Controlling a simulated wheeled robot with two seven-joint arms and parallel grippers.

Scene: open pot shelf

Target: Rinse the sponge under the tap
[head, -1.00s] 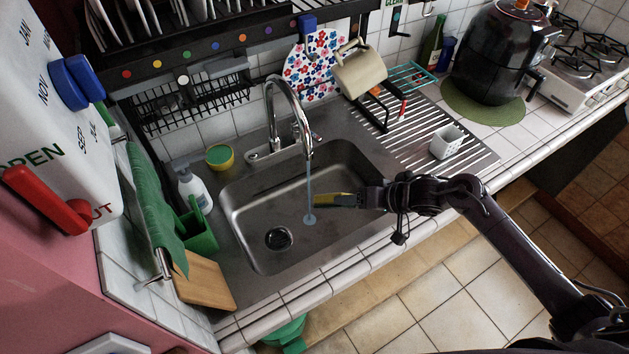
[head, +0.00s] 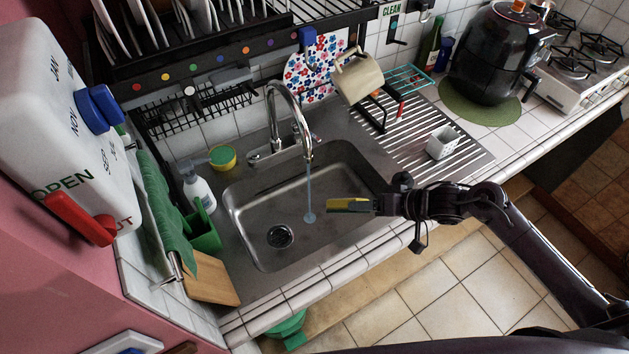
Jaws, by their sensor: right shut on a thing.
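The tap (head: 290,107) stands behind the sink (head: 250,252), and a thin stream of water (head: 310,190) falls from it into the basin. My right gripper (head: 368,205) comes in from the right over the sink's right side. It is shut on the sponge (head: 345,204), which is yellow with a dark layer and points left. The sponge is to the right of the water stream, with a small gap between them in the picture. A dark drain (head: 280,236) shows in the basin floor. My left gripper is not in view.
A white soap bottle (head: 198,187), a green holder (head: 205,232) and a wooden board (head: 211,279) stand left of the sink. A yellow-green tub (head: 222,157) is behind it. A white caddy (head: 442,142) stands on the ridged drainboard (head: 405,128) at right.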

